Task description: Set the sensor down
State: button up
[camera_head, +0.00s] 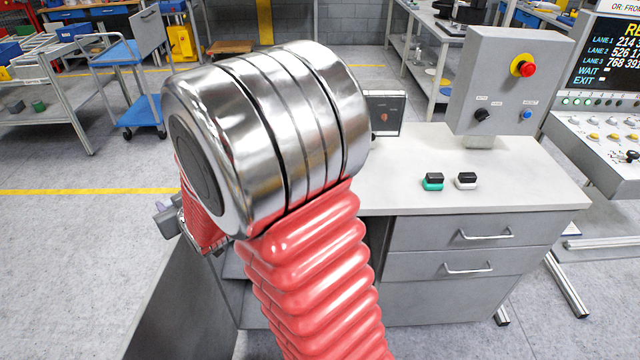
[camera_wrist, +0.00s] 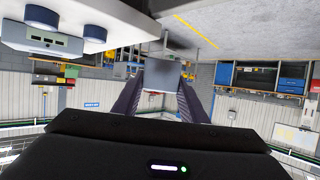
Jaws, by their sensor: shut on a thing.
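My gripper (camera_wrist: 162,88) shows in the wrist view with its two dark fingers closed on a plain grey block, which I take to be the sensor (camera_wrist: 163,74). The block is held between the fingertips, off any surface that I can see. In the head view my red and chrome arm hides most of the gripper; only a small grey part of it shows at the left of the arm, and I cannot make out the sensor clearly there.
A light grey worktop (camera_head: 525,190) over drawers stands right of my arm. On it are a green-and-black piece (camera_head: 433,182), a white-and-black piece (camera_head: 466,181) and a control box (camera_head: 505,85) with a red button. A dark panel (camera_head: 384,113) stands behind. Much of the worktop's front is clear.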

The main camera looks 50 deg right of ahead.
jog(key=d+r+m+h, duration=0.2)
jog(key=d, duration=0.9)
jog(key=s+d+r+m+h, duration=0.1)
jog(key=s+d, duration=0.8)
jog(key=d, duration=0.3)
jog(key=s+d+r+g+h, duration=0.1)
jog(key=s+d+r, duration=0.1)
jog(key=s+d, duration=0.7)
jog(key=shift+d+r+m, duration=0.2)
jog(key=shift+d+m, duration=0.2)
jog(key=shift+d, duration=1.4)
jog(key=shift+f, duration=2.95)
jog(key=shift+f, duration=2.1)
